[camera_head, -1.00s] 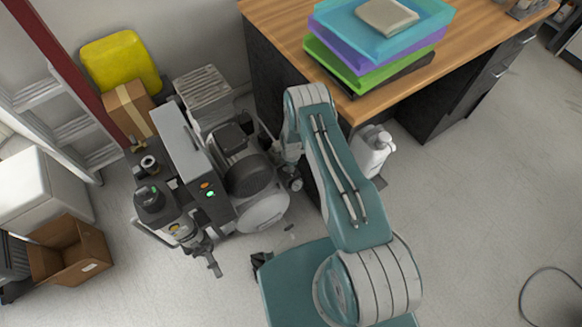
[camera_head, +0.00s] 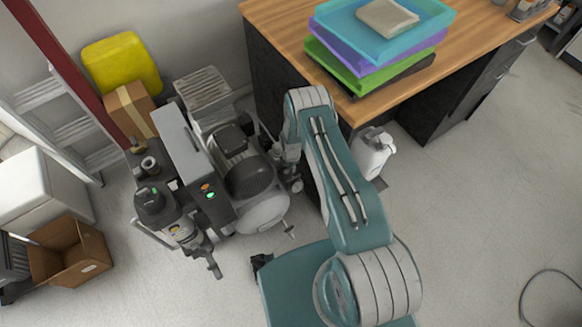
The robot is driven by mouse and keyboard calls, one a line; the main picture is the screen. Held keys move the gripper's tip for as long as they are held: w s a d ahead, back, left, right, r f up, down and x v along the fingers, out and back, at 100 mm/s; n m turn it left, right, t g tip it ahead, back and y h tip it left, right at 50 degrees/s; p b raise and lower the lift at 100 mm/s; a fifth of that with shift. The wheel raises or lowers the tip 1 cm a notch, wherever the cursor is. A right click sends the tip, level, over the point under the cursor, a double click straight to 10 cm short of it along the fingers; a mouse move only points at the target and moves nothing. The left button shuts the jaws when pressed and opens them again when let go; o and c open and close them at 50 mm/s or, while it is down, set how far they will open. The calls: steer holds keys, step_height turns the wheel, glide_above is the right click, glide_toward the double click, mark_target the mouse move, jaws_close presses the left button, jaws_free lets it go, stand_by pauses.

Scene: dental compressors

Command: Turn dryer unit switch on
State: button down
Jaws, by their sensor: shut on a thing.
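The compressor and dryer machine (camera_head: 178,150) stands on the floor at left of centre. Its dark front panel (camera_head: 213,207) has a small orange control (camera_head: 205,187) and a small green one (camera_head: 210,195) close together. I cannot tell which is the dryer switch or how it is set. My teal arm rises from my body and bends at its elbow, just right of the machine. The part beyond the elbow drops down beside the motor (camera_head: 248,175) and is partly hidden by the upper arm. I cannot make out my gripper's jaws or anything held in them.
A wooden desk (camera_head: 285,22) with stacked trays (camera_head: 375,45) stands behind my arm. A white jug (camera_head: 372,155) is on the floor beside it. An open cardboard box (camera_head: 70,258), a ladder (camera_head: 75,125) and a yellow container (camera_head: 120,65) are at left. Floor at right is mostly clear.

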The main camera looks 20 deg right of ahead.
steer(key=c, duration=0.6)
jaws_free()
steer(key=shift+c, duration=0.2)
steer(key=shift+w, duration=0.1)
step_height(320, 180, up, 12)
steer(key=shift+f, duration=0.1)
